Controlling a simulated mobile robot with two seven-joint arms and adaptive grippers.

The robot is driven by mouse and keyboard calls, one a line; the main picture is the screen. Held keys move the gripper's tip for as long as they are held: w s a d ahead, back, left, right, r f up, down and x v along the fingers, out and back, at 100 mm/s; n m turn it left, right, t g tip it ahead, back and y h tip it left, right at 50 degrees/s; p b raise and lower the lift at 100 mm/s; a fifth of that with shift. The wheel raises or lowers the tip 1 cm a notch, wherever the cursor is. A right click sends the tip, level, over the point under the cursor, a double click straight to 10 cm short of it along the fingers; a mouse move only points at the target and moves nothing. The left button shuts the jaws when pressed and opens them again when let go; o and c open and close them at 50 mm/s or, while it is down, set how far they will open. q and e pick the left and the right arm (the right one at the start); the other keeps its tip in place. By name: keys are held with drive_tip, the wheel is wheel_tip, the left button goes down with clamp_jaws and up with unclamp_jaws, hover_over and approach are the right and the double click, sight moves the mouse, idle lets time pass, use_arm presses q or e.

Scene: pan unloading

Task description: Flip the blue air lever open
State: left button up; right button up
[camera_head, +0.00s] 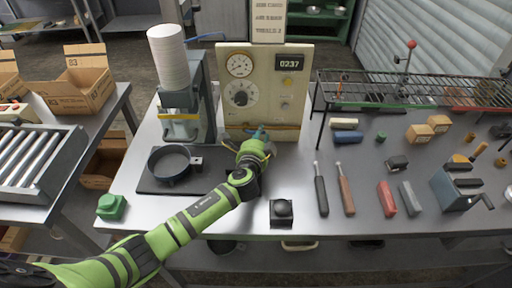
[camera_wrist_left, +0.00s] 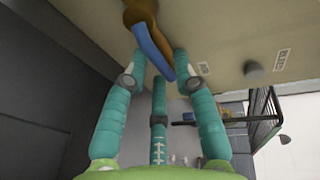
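The blue air lever (camera_wrist_left: 152,48) shows in the left wrist view, fixed to a brass-coloured pipe fitting (camera_wrist_left: 140,14) on the beige panel. It hangs at a slant across the fitting. My left gripper (camera_wrist_left: 159,68) has its teal fingers spread, with the lever's free end between them. The right finger is close to the lever; I cannot tell if it touches. In the head view my left gripper (camera_head: 262,132) is at the lower front of the beige control panel (camera_head: 288,78) and hides most of the lever. My right gripper is not in view.
The machine with a white cup stack (camera_head: 168,60) stands left of the panel. A black pan (camera_head: 172,164) lies below my arm's left side. A wire rack (camera_head: 430,88) is right. Two handled tools (camera_head: 321,190) and a black button box (camera_head: 282,211) lie at the front.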

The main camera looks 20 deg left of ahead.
use_arm(q)
drive_tip(key=v, duration=1.1)
drive_tip(key=shift+w, duration=0.1)
